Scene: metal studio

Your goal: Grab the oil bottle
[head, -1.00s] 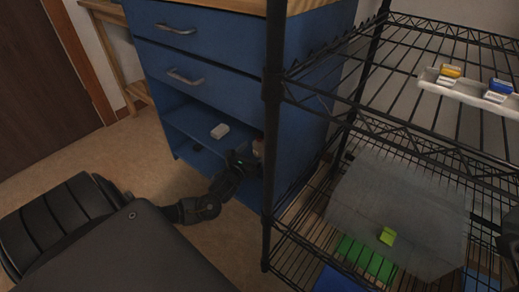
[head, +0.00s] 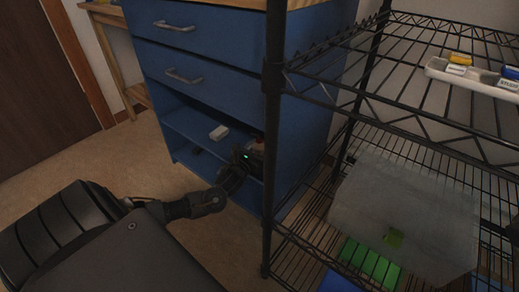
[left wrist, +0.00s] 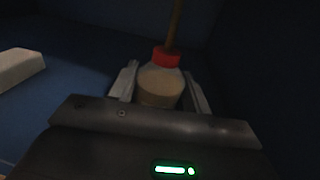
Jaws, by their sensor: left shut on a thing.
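The oil bottle (left wrist: 161,84) has a clear, rounded body with tan contents and a red collar. A brown, stick-like part rises from its top in the left wrist view. It stands between the two fingers of my left gripper (left wrist: 163,88), which is shut on it. In the head view my left gripper (head: 252,158) reaches into the open shelf of the blue cabinet (head: 240,92). There the bottle is mostly hidden by the gripper, with only a bit of red showing. My right gripper is not clearly seen.
A white block (head: 219,133) lies on the cabinet shelf left of my gripper; it also shows in the left wrist view (left wrist: 18,68). A black wire rack (head: 268,150) stands close on the right. It holds a white tray (head: 470,76) and a translucent bin (head: 400,210).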

